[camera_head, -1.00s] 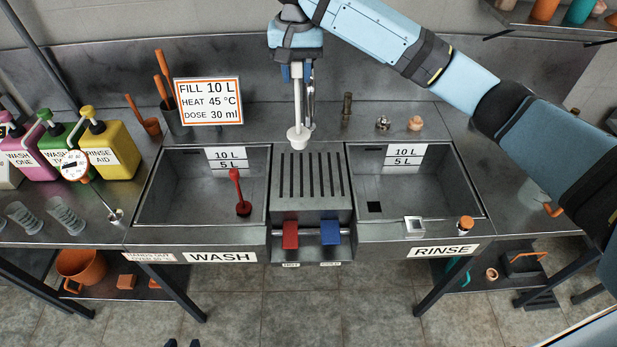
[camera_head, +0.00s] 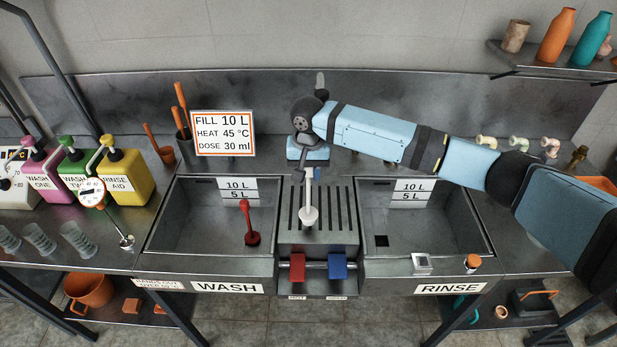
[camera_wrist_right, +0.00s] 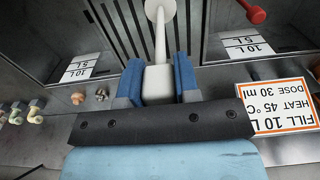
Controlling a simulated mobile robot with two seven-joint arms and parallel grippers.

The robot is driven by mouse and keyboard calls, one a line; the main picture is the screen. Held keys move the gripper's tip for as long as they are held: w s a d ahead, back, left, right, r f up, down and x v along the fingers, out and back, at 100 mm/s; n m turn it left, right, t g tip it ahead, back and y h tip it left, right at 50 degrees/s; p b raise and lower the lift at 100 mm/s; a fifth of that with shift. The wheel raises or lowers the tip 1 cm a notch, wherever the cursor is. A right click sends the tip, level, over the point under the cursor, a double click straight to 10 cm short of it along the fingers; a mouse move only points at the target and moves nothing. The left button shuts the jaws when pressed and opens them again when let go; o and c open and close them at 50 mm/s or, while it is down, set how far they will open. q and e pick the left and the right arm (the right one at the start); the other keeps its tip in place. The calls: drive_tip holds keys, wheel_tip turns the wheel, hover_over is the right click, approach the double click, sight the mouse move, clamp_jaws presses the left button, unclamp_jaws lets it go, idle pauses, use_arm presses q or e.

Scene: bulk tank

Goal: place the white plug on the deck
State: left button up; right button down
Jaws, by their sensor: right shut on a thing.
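The white plug (camera_head: 309,212) has a long stem and a round foot that points down. My right gripper (camera_wrist_right: 158,72) is shut on its top block; the two blue fingers lie on either side of it. In the head view the right gripper (camera_head: 308,172) is over the slotted deck (camera_head: 318,238) between the two basins. The plug's foot appears in front of the deck's slots, near their front half. I cannot tell if it touches the deck. My left gripper is not in view.
The wash basin (camera_head: 180,255) on the left holds a red plug (camera_head: 249,228). The rinse basin (camera_head: 465,240) lies on the right. Red (camera_head: 297,267) and blue (camera_head: 338,267) pedals sit below the deck front. A sign (camera_head: 223,133) stands behind the wash basin.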

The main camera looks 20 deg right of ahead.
sight(309, 195)
drive_tip(key=shift+f, duration=1.25)
drive_tip(key=c, duration=0.8)
unclamp_jaws()
drive_tip(key=shift+f, duration=0.15)
drive_tip(key=shift+c, duration=0.2)
